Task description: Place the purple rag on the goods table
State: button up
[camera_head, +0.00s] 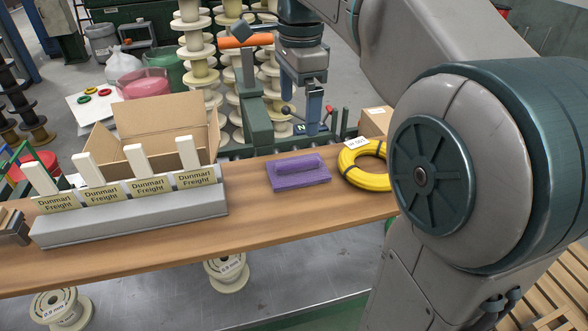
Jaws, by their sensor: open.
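The purple rag (299,178) lies flat on the wooden table (262,218), with a rolled or folded ridge along its top. It sits between a grey block with labelled cards and a yellow coil. My gripper (301,112) points down, above and behind the rag in the picture. It is open, apart from the rag, and nothing shows between its fingers. The frame does not show whether this wooden table is the one called the goods table.
The grey block (135,218) with several "Dunmari Freight" cards stands left, before an open cardboard box (125,118). The yellow coil (367,180) lies right of the rag. A green post (257,125) and stacked spools (190,40) stand behind. Bare wood lies before the rag.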

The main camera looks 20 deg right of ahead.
jog(key=m, duration=0.1)
send_over(298, 161)
jog(key=f, duration=0.8)
jog(key=shift+w+a+f, duration=0.1)
jog(key=shift+w, duration=0.15)
jog(key=f, duration=0.4)
jog(key=shift+s, duration=0.3)
jog(key=shift+f, duration=0.6)
jog(key=c, duration=1.1)
